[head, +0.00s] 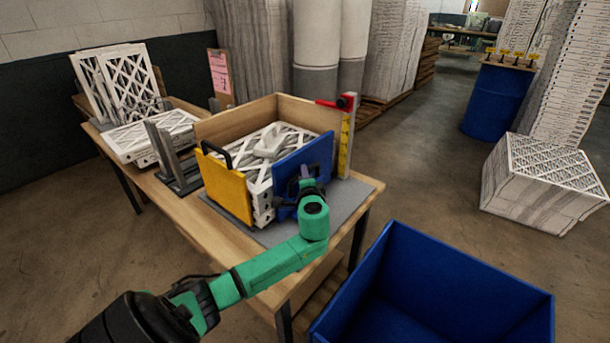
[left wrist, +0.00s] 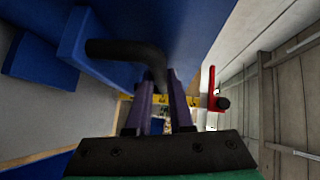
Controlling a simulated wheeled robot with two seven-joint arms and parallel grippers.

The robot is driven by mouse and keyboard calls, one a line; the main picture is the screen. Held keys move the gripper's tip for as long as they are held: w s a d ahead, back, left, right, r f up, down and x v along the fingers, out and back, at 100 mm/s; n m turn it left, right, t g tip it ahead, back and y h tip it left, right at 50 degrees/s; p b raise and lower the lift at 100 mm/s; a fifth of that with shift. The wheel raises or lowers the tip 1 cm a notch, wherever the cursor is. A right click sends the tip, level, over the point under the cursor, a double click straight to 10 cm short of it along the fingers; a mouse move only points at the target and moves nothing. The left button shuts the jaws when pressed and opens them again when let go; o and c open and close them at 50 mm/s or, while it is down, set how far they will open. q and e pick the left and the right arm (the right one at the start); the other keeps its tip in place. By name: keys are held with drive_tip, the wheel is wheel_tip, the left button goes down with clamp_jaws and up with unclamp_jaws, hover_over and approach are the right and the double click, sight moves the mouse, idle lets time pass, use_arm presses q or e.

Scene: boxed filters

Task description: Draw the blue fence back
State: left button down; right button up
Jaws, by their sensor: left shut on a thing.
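The blue fence (head: 320,153) stands upright on the right front side of a wooden-backed box on the table. Its blue face also fills the upper middle of the left wrist view (left wrist: 195,30). My left gripper (head: 306,182) is at the outer face of this fence. In the left wrist view its two purple fingers (left wrist: 160,98) are shut on the fence's black bent handle (left wrist: 120,48). White lattice filters (head: 262,172) lie stacked between the blue fence and the yellow fence (head: 226,187). The fence's lower part is partly hidden by my arm. My right gripper is not in view.
A post with a yellow scale (head: 345,152) and red lever (head: 338,103) stands beside the blue fence. Grey mat (head: 352,195) shows right of the fence. A large blue bin (head: 440,250) stands on the floor, front right. More filters (head: 150,135) lie on the table at left.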

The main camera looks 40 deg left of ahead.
use_arm(q)
drive_tip(key=shift+f, duration=0.15)
drive_tip(key=d, duration=0.7)
drive_tip(key=shift+d, duration=0.35)
drive_tip(key=shift+f, duration=0.1)
drive_tip(key=c, duration=1)
unclamp_jaws()
drive_tip(key=shift+d, duration=0.1)
drive_tip(key=shift+o, duration=1)
drive_tip(key=shift+d+r, duration=0.15)
drive_tip(key=shift+r, duration=0.05)
